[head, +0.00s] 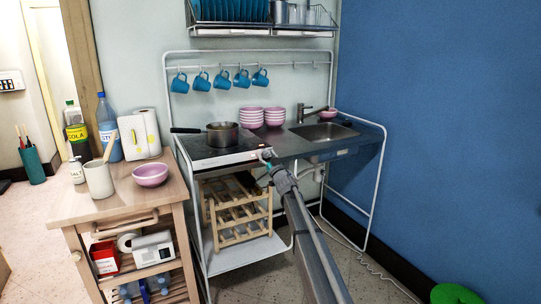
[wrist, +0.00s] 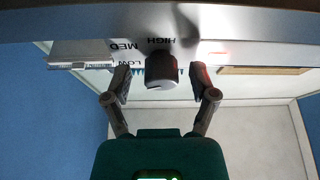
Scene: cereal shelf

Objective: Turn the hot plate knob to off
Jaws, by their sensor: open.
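The dark hot plate (head: 212,157) sits on the left part of the metal counter, with a saucepan (head: 223,135) on it. My gripper (wrist: 160,77) is open, one finger on each side of the knob, with a visible gap on both sides. In the head view my gripper (head: 266,156) is at the hot plate's front right corner, and the knob is not clearly visible.
A red glow (wrist: 218,53) shows on the panel beside the knob. Pink bowls (head: 251,117) stand behind the hot plate, and a sink (head: 325,131) lies to the right. A wooden cart (head: 120,200) stands at the left. Blue mugs (head: 221,80) hang above.

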